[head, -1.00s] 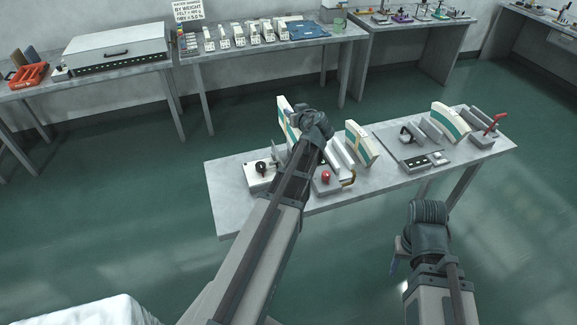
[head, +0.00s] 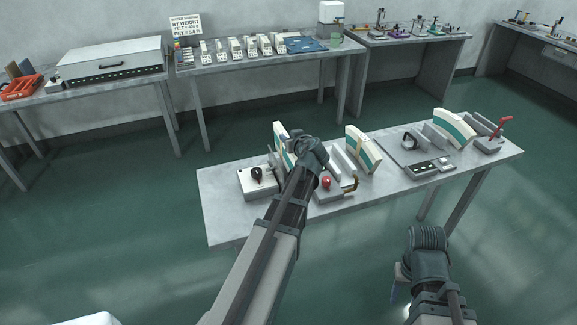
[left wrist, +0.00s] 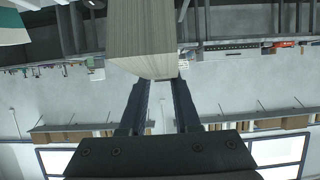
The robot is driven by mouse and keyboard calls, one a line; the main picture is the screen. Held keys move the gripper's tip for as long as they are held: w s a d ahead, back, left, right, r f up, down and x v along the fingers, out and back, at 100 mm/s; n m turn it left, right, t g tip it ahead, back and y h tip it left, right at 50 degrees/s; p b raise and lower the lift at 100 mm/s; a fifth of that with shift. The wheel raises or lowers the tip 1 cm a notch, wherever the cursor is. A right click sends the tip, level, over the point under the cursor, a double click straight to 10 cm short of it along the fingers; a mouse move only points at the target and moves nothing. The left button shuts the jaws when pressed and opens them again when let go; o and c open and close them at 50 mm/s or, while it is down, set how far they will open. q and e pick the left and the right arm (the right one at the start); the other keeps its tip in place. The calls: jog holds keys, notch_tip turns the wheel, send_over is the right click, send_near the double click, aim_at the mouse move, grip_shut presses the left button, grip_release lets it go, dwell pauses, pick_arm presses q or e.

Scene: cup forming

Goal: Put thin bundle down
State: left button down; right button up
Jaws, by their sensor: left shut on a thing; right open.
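My left gripper (head: 294,139) is shut on a narrow white bundle with a teal band (head: 283,146), at the left part of the near table (head: 228,215). In the left wrist view the bundle (left wrist: 143,35) is a ribbed grey-beige block between the two fingers (left wrist: 160,100). Its lower end is close to the fixtures; I cannot tell whether it touches anything. My arm hides part of that spot. Two more banded bundles stand on the table, one in the middle (head: 363,148) and one at the right (head: 455,127). My right gripper (head: 402,280) is low, in front of the table, empty.
Beside the held bundle are a grey fixture with a black knob (head: 258,181) and one with a red knob (head: 327,184). A plate with a clamp (head: 410,143) and a red-handled fixture (head: 491,137) stand further right. The table's front left is bare.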

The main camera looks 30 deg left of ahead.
aim_at(288, 155)
pick_arm(q)
jog(key=shift+f+b, duration=3.1)
jog(key=shift+f, duration=0.65)
pick_arm(e)
notch_tip(288, 155, down, 8)
jog(key=shift+r, duration=0.25)
pick_arm(q)
jog(key=shift+f, duration=0.2)
jog(key=c, duration=0.6)
grip_release()
jog(key=shift+r, duration=0.1)
pick_arm(e)
jog(key=shift+f, duration=0.15)
pick_arm(q)
jog(key=shift+r, duration=0.15)
jog(key=shift+s+d+r, duration=0.15)
jog(key=shift+s+d, duration=0.1)
jog(key=p+v, duration=0.4)
jog(key=v, duration=0.7)
jog(key=shift+s+d+r+p, duration=0.1)
jog(key=shift+p, duration=0.2)
pick_arm(e)
notch_tip(288, 155, up, 5)
jog(key=shift+f, duration=0.1)
